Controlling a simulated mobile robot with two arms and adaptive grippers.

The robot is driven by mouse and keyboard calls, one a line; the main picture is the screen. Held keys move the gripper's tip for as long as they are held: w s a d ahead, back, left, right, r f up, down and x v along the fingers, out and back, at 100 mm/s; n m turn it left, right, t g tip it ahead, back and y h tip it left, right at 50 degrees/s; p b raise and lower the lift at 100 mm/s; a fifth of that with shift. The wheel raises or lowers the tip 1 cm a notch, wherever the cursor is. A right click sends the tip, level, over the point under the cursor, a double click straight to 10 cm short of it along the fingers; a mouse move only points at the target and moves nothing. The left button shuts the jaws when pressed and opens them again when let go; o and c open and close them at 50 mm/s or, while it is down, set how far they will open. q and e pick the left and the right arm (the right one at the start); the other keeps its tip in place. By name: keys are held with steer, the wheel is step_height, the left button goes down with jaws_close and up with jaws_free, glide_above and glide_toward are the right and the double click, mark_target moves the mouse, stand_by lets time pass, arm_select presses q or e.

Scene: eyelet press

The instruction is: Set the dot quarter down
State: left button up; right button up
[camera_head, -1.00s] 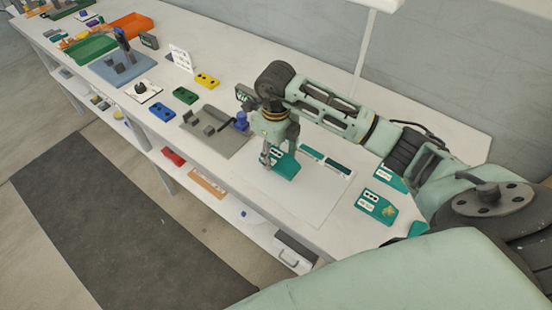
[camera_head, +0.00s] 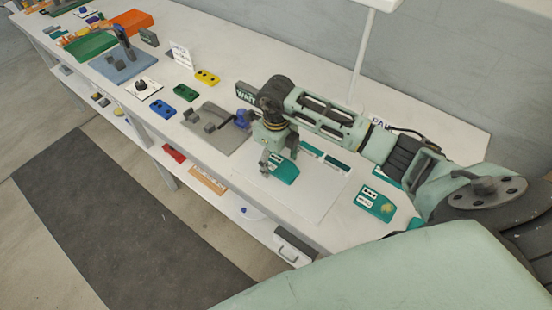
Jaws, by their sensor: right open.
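A teal quarter piece (camera_head: 286,174) with a white label lies flat, as far as I can tell, on the white sheet (camera_head: 305,204). Its label is too small to read, so I cannot confirm the dot. My right gripper (camera_head: 277,163) is over the far left end of this piece, pointing down and open. Its fingers stand around or right beside that end and partly hide it; I cannot tell whether they touch it. My left gripper is out of view.
Two dark teal strips (camera_head: 337,164) lie along the sheet's back edge. Another teal piece with a yellowish spot (camera_head: 376,204) lies to the right. A grey fixture (camera_head: 214,128) with a blue part (camera_head: 242,119) stands to the left. The sheet's front part is clear.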

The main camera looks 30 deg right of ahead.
mark_target(276, 163)
steer(key=shift+r+p, duration=0.3)
steer(key=shift+w+r+b, duration=0.1)
steer(key=shift+r+b, duration=0.2)
steer(key=shift+b, duration=0.1)
step_height(276, 163, up, 11)
steer(key=b, duration=0.3)
